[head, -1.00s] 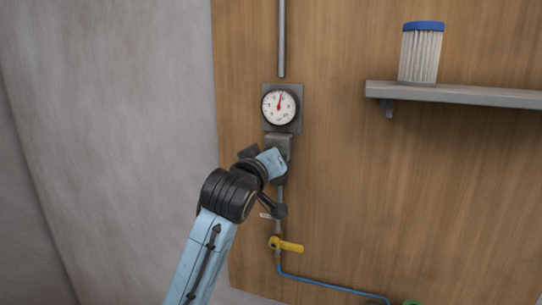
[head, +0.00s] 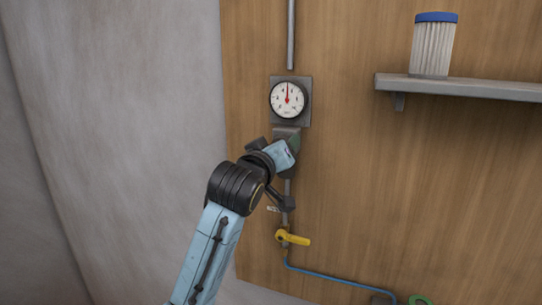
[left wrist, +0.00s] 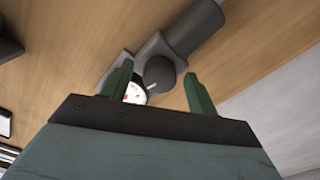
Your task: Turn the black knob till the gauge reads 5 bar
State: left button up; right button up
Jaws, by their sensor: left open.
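The round white gauge (head: 287,99) with a red needle sits on a grey plate on the wooden panel. Its needle points almost straight up; the numbers are too small to read surely. The black knob (left wrist: 160,72) shows in the left wrist view, between the two green fingers of my left gripper (left wrist: 159,70). The fingers are open, with a gap visible on the right side of the knob; I cannot tell whether the left one touches it. Part of the gauge (left wrist: 134,94) shows behind the left finger. In the head view my left gripper and wrist hide the knob. My right gripper is not in view.
A grey pipe (head: 291,35) runs above the gauge. Below are a yellow valve handle (head: 294,238) and a blue hose (head: 330,280). A grey shelf (head: 470,88) with a blue-capped filter (head: 432,48) stands out at the right. The panel between is clear.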

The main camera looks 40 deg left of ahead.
pick_arm(q)
jog(key=b+v, duration=1.3)
jog(key=b, duration=0.3)
jog(key=shift+f, duration=0.1)
dwell(0.5)
